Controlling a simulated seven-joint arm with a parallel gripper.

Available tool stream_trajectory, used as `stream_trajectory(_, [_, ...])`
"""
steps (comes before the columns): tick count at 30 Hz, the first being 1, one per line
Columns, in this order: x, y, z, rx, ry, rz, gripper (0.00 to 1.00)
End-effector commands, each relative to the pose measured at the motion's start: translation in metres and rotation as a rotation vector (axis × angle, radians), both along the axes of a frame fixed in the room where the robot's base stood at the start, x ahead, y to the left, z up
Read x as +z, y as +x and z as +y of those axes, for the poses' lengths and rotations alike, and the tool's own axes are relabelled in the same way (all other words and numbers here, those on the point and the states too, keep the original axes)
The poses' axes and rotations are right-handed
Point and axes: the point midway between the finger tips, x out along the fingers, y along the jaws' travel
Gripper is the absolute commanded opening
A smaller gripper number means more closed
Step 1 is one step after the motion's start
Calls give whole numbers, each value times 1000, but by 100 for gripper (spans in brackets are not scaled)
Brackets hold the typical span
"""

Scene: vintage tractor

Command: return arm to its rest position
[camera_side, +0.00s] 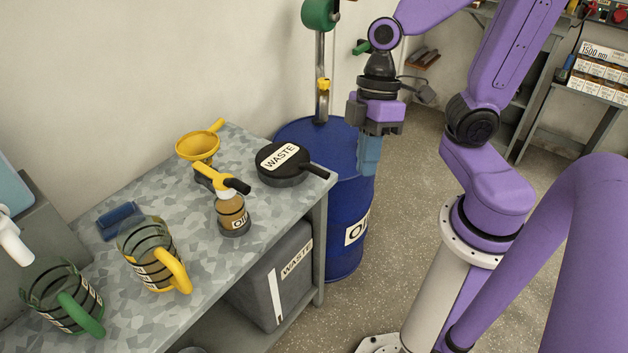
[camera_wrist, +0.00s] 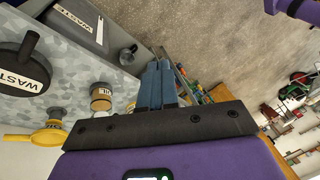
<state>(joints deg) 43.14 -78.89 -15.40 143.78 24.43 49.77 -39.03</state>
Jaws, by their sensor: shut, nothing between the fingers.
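My gripper (camera_side: 370,155) is in the upper middle of the side view, pointing down in front of the blue oil drum (camera_side: 330,230). Its blue-grey fingers are together with nothing between them. In the wrist view my gripper (camera_wrist: 162,66) also shows its two fingers side by side, and the dark palm hides part of what lies behind. My purple arm stands at the right of the side view. The gripper is to the right of the workbench (camera_side: 215,290), apart from the things on it.
A grey WASTE bin (camera_side: 275,285) is below. Shelves (camera_side: 590,95) stand back right. Open floor (camera_side: 400,230) lies between.

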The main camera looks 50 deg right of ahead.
Motion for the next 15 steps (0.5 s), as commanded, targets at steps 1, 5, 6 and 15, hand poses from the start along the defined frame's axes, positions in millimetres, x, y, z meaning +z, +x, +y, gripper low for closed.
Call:
stream_trajectory(1, [-1, -9, -1, 21, -35, -2, 0])
stream_trajectory(5, [-3, -27, -7, 46, -127, -22, 0])
stream_trajectory(6, [-4, -31, -9, 52, -153, -34, 0])
stream_trajectory(15, [-3, -50, -16, 63, -262, -131, 0])
